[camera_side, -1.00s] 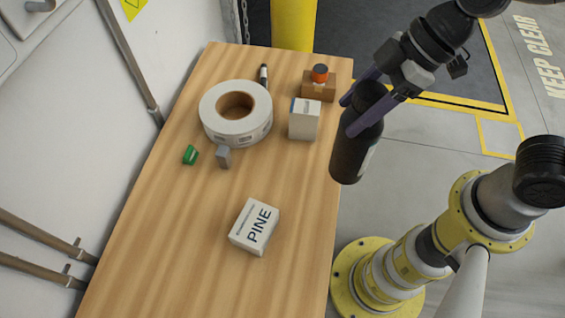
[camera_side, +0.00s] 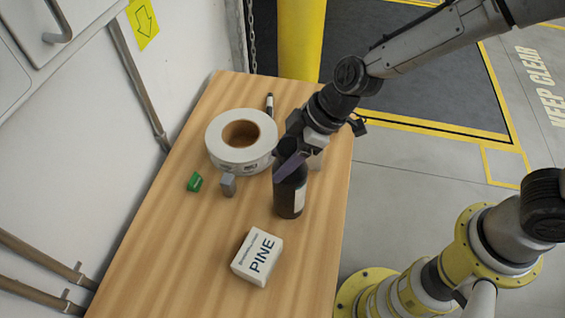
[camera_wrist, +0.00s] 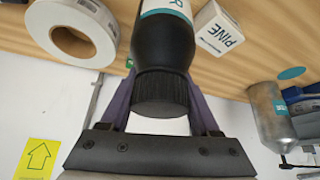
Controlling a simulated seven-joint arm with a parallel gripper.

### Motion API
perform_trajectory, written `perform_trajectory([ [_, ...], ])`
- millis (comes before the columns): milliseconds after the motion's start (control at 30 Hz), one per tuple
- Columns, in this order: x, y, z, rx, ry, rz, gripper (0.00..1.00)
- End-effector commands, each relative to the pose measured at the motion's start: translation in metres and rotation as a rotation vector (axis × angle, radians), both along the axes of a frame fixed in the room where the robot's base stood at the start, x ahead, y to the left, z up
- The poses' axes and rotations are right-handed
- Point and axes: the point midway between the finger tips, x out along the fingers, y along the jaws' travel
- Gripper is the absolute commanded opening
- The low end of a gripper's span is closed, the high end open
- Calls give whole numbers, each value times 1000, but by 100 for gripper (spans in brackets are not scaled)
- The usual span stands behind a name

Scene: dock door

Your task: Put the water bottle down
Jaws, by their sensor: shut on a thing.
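The water bottle (camera_side: 289,196) is dark with a pale label and stands upright, over or on the wooden table in the side view. I cannot tell whether its base touches the wood. My gripper (camera_side: 287,168) is shut around its upper part. In the wrist view the bottle (camera_wrist: 165,45) shows its ribbed black cap towards the camera, with the purple fingers of my gripper (camera_wrist: 160,98) on either side of it. The bottle's base is out of the wrist view.
The front left is clear.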

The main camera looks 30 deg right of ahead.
Motion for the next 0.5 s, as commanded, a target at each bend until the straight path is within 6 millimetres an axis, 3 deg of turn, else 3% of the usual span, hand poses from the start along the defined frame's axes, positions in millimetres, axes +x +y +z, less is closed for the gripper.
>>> perform_trajectory([
  [167,0,-1,-19,1,1,-2,0],
  [500,0,-1,-21,0,-1,-1,0],
])
